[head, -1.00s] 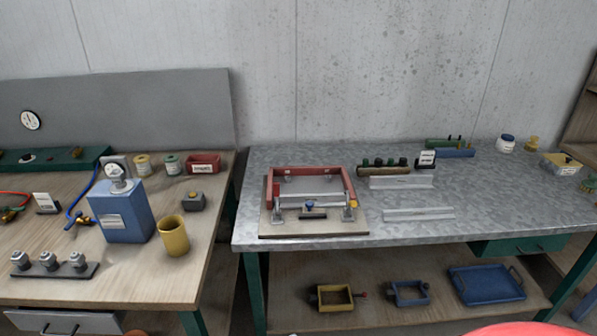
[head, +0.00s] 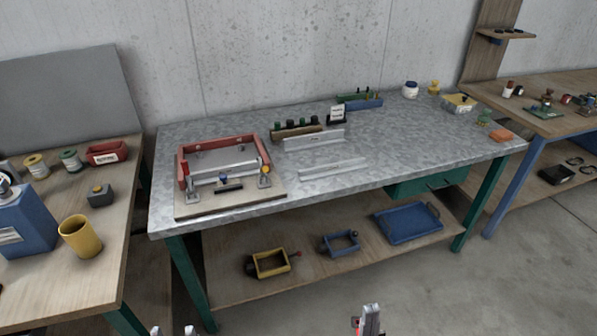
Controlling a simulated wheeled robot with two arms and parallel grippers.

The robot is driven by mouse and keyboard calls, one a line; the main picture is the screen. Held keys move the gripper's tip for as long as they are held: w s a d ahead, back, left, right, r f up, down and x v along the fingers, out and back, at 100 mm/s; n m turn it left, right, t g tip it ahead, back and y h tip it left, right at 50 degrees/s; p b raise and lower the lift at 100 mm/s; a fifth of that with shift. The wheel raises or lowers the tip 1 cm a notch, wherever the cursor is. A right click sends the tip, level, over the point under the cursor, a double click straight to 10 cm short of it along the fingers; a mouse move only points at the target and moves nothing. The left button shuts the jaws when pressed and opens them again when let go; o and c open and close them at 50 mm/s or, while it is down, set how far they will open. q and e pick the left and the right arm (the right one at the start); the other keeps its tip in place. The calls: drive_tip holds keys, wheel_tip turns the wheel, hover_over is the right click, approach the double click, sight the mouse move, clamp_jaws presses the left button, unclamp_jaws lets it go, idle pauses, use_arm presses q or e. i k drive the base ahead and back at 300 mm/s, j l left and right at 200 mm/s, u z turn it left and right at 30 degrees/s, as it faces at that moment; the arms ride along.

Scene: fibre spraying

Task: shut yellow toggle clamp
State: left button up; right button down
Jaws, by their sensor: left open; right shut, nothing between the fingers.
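The toggle clamp with a small yellow part (head: 266,169) stands at the front right corner of a red-framed fixture (head: 215,146) on the metal bench. Its grey metal body (head: 264,182) is small, and I cannot tell its lever position for sure. Another clamp (head: 192,190) stands at the fixture's front left, and a blue knob with a black bar (head: 228,187) lies between them. My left gripper (head: 173,331) shows only its two separated fingertips at the bottom edge, open and empty. My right gripper (head: 369,318) is shut and empty at the bottom, well in front of the bench.
Metal rails (head: 332,169) and a block with several knobs (head: 296,129) lie right of the fixture. A yellow frame clamp (head: 270,263), a blue one (head: 340,243) and a blue tray (head: 408,223) are on the lower shelf. A yellow cup (head: 80,237) stands on the left bench.

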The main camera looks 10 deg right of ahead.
sight(263, 169)
drive_tip(key=i+j+z, duration=0.2)
drive_tip(key=z, duration=0.2)
drive_tip(key=i+j+z, duration=0.35)
